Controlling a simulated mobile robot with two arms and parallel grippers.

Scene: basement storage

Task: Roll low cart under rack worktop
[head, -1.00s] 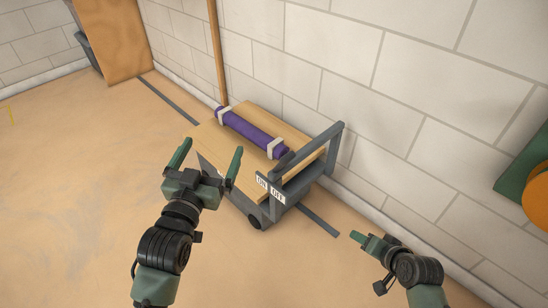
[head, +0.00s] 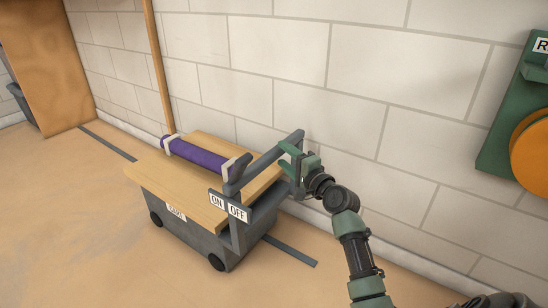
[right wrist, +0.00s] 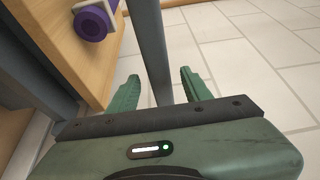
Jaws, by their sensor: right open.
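The low cart (head: 185,232) stands on the floor beside the wall, with a grey body, dark wheels and a wooden top. Its grey push handle (head: 262,160) rises at the right end, with an ON/OFF plate (head: 228,207) on the near side. A purple roll (head: 197,156) in pale holders lies on top. My right gripper (head: 288,158) is at the handle's far upper part, open. In the right wrist view its fingers (right wrist: 157,88) stand either side of a grey handle bar (right wrist: 149,40), not closed on it. My left gripper is out of view. No rack worktop can be made out.
The block wall (head: 300,60) runs close behind the cart. A wooden post (head: 157,70) and a large brown panel (head: 50,60) stand at the left. A grey strip (head: 292,251) lies along the floor. A green panel with an orange disc (head: 535,150) is at right. Floor at front left is clear.

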